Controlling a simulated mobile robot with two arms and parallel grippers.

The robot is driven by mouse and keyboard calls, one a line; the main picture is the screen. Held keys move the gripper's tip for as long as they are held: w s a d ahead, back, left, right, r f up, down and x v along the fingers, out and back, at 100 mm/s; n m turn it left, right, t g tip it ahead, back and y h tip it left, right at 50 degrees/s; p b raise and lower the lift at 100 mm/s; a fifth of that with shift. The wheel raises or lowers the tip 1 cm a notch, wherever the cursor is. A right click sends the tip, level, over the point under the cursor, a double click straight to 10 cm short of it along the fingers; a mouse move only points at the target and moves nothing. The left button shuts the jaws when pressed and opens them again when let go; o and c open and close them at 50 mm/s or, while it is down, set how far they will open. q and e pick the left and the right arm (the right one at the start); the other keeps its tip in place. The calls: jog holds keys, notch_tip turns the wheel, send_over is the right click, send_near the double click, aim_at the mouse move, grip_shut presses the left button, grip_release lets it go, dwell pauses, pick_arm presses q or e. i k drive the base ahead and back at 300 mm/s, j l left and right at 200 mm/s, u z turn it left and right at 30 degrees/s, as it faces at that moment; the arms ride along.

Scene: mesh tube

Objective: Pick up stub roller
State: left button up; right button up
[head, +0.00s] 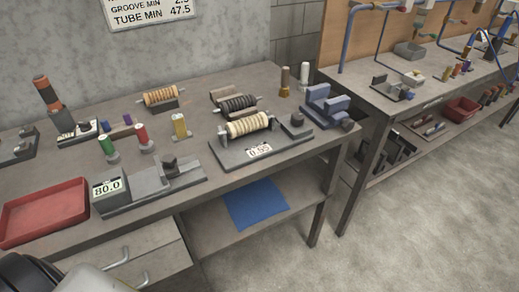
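Several ribbed rollers lie on the workbench, and I cannot tell for sure which piece is the stub roller. A tan ribbed roller (160,96) sits in another holder at the back. Short upright cylinders stand nearby: a green one (106,145), a red one (141,136) and a yellow one (180,126). Neither of my grippers is in view.
A red tray (44,213) lies at the bench's front left, beside a grey gauge (150,187) reading "80.0". A blue block fixture (327,105) stands at the right end. A second bench (440,75) stands to the right across a gap. A blue sheet (256,203) lies on the lower shelf.

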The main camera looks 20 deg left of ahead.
aim_at(258, 121)
jog(key=i+l, duration=0.75)
jog(key=i+l+u, duration=0.1)
jog(key=u, duration=0.3)
jog(key=i+l+u, duration=0.1)
jog(key=u, duration=0.35)
jog(key=l+u, duration=0.25)
jog(key=u, duration=0.15)
jog(key=i, duration=0.05)
